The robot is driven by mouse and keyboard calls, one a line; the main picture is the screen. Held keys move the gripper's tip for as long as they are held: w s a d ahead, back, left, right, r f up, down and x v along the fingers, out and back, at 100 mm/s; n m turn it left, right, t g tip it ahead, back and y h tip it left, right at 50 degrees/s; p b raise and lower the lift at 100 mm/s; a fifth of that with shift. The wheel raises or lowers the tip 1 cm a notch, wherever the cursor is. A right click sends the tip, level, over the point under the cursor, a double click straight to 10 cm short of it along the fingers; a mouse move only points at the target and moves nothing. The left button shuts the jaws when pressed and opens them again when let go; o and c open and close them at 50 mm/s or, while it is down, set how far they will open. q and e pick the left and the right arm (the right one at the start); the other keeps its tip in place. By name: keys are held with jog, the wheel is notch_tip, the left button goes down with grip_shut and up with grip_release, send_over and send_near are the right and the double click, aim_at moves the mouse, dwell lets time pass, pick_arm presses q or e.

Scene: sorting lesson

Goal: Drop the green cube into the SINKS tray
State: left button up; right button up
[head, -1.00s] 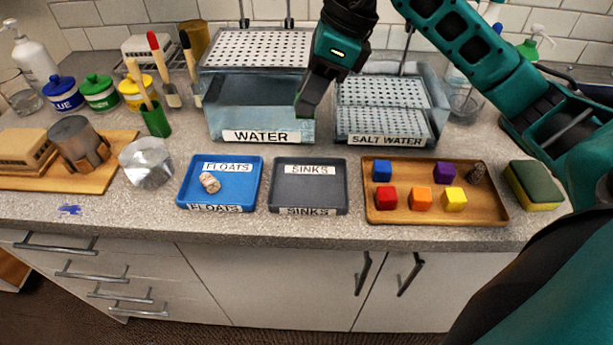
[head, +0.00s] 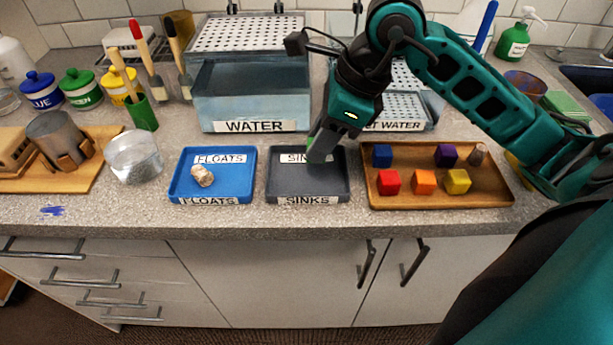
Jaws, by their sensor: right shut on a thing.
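The SINKS tray (head: 280,186) is a dark grey tray in the middle of the counter, with white SINKS labels. My right gripper (head: 319,154) points down over the back part of this tray. It is shut on the green cube (head: 310,142), of which only a thin green sliver shows beside the fingers. The fingers hide most of the cube and part of the rear label. I cannot tell how high the cube is above the tray floor. My left gripper is not in view.
Left of it is the blue FLOATS tray (head: 181,187) holding a cork (head: 203,176). To the right, a wooden tray (head: 400,202) holds several coloured cubes. The WATER tank (head: 225,105) and salt water tank (head: 432,108) stand behind. A glass bowl (head: 135,158) is at left.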

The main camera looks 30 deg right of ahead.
notch_tip(320, 180, down, 2)
jog(key=shift+b, duration=0.35)
jog(key=o, duration=1.1)
jog(key=shift+r, duration=0.1)
jog(key=p+v, duration=0.1)
jog(key=v, duration=1.2)
